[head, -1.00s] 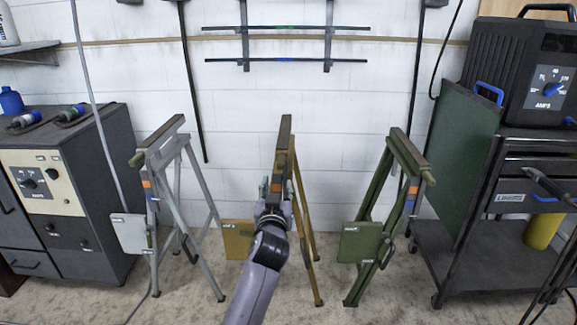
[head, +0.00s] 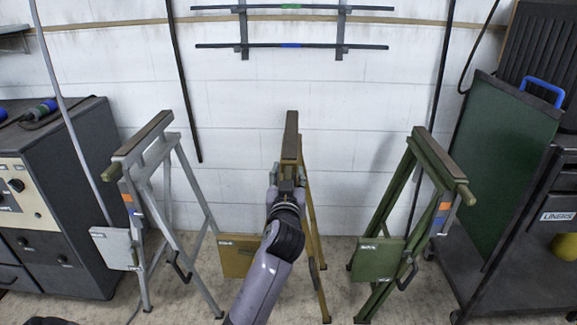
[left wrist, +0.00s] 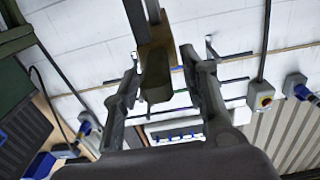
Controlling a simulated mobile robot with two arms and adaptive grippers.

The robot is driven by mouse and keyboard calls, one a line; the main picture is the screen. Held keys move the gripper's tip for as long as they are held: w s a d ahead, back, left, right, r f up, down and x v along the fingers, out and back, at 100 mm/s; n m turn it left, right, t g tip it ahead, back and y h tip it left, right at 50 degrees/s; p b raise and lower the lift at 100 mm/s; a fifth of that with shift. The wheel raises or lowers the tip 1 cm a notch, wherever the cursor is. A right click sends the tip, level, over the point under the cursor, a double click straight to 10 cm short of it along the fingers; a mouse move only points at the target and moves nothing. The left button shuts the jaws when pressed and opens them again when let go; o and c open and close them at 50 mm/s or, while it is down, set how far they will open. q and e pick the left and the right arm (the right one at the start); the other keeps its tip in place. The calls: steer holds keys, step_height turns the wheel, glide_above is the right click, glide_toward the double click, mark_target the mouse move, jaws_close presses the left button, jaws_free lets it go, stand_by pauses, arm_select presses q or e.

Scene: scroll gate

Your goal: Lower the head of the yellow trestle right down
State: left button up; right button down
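The yellow trestle (head: 314,235) stands in the middle of the head view, between a grey and a green one. Its narrow head (head: 291,135) has a dark top and points towards the wall. A yellow-brown plate (head: 238,258) hangs low on its left side. My left gripper (head: 287,172) is at the near end of the head and hides part of the frame below it. In the left wrist view, a yellow-brown part of the trestle (left wrist: 157,68) lies between the spread fingers of this gripper (left wrist: 165,72), with gaps visible. My right gripper is not in view.
The grey trestle (head: 181,165) stands left and the green trestle (head: 428,152) right, with gaps beside the yellow one. A dark cabinet (head: 75,165) stands far left. A green board (head: 500,150) and dark cart (head: 505,275) stand right. The white wall (head: 250,110) is behind.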

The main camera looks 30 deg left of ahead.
arm_select(q)
steer(key=shift+w+a, duration=0.1)
steer(key=shift+w, duration=0.15)
steer(key=shift+s+r, duration=0.1)
steer(key=shift+c, duration=0.2)
jaws_close()
stand_by(0.5)
